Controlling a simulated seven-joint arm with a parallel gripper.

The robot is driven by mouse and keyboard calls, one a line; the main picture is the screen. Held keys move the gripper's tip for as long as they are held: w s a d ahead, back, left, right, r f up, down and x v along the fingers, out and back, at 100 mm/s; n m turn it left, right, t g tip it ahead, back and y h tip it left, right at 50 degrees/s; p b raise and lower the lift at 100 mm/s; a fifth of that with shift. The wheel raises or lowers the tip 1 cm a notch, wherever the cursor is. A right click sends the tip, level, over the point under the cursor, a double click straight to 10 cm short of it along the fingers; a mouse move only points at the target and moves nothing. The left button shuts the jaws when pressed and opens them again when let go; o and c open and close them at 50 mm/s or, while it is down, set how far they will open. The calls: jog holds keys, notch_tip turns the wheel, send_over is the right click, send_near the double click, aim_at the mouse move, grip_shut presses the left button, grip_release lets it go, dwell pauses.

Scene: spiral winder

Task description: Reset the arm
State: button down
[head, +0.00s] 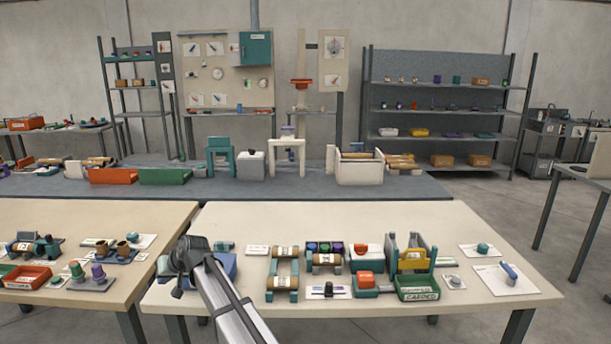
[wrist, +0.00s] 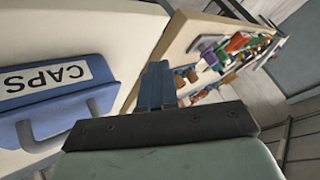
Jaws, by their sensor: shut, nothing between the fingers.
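My gripper (wrist: 157,72) is shut and empty, its two dark fingers pressed together in the wrist view. In the head view my arm reaches up from the bottom, and its dark end (head: 178,288) is at the left end of the near table (head: 330,222). A blue bin (wrist: 62,100) with a white CAPS label and a handle is left of the fingers in the wrist view, apart from them. In the head view the blue bin (head: 225,268) is partly hidden behind my arm.
Rollers on stands (head: 285,252), a tray of coloured caps (head: 325,247) and a green CARDED bin (head: 418,288) stand right of my arm. A left table (head: 150,215) holds an orange tray (head: 27,277) and spools. The near table's back strip is clear.

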jog(key=s+f, duration=0.5)
jog(key=f, duration=0.6)
jog(key=s+d+f+m+g+h, duration=0.1)
jog(key=s+d+f+h, duration=0.15)
jog(key=d+f, duration=0.7)
jog(key=s+d+f+m+g+h, duration=0.1)
jog(key=s+d+f, duration=0.2)
jog(key=d+f, duration=0.7)
jog(key=s+d+f+m+g+h, duration=0.1)
jog(key=s+d+f+h, duration=0.15)
jog(key=d+f, duration=0.75)
jog(key=s+d+f+m+g+h, duration=0.15)
jog(key=s+d+f, duration=0.25)
jog(key=s+d, duration=0.5)
jog(key=s+d+f+g, duration=0.2)
jog(key=s+d+f, duration=0.2)
jog(key=s+d, duration=0.5)
jog(key=s+d+f+m+g, duration=0.1)
jog(key=s+d+g, duration=0.1)
jog(key=s+d, duration=0.3)
jog(key=s+d+f+g, duration=0.1)
jog(key=s+d, duration=0.5)
jog(key=s, duration=0.7)
jog(key=shift+s+d+m+g+h, duration=0.15)
jog(key=shift+s+m+g+h, duration=0.05)
jog(key=shift+m+g+h, duration=0.2)
jog(key=c, duration=1.8)
grip_release()
